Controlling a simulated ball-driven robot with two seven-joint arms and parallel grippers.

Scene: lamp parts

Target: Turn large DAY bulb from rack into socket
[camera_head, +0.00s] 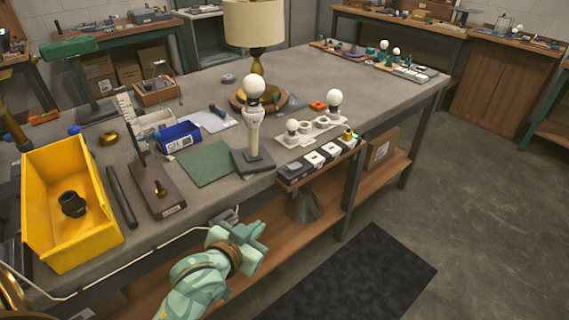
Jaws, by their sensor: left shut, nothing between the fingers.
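A pale rack (306,133) stands near the front edge of the bench. A large white round bulb (334,98) stands upright at its back right and a smaller bulb (292,126) at its left; no DAY label is readable. A white socket post (254,122) rises from a dark base (252,162) left of the rack. Another white round bulb (253,85) sits on top of this post; how far it is seated I cannot tell. My left gripper (250,240) is shut and empty, in front of and below the bench edge, apart from the bulbs. My right gripper is out of view.
A shaded lamp (253,24) stands behind the post. A row of black and white blocks (320,158) lines the front edge by the rack. A green mat (207,164), blue bin (178,138) and yellow bin (35,225) lie left. The grey bench top right of the rack is mostly clear.

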